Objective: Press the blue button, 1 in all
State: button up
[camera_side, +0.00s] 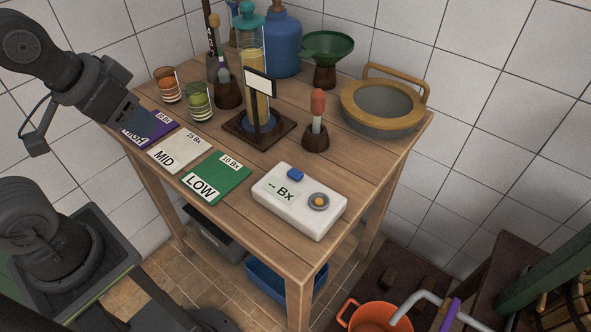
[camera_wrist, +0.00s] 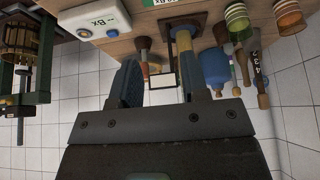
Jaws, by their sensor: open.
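The blue button (camera_side: 295,174) is a small raised block on top of a white meter box (camera_side: 277,208) at the table's front right. The box has a "-- Bx" display and a round grey knob with an orange centre. My gripper (camera_side: 126,110) is at the left, by the purple card and well away from the box. In the wrist view its two fingers (camera_wrist: 160,88) stand apart with nothing held between them.
Purple, white MID (camera_side: 172,151) and green LOW (camera_side: 214,180) cards lie left of the box. Behind stand a tall cylinder (camera_side: 252,60), a red-bulbed dropper (camera_side: 317,110), two striped glasses, a blue jug (camera_side: 283,40), a green funnel (camera_side: 326,47) and a grey basin (camera_side: 384,105).

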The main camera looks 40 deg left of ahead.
grip_shut()
dwell(1.4)
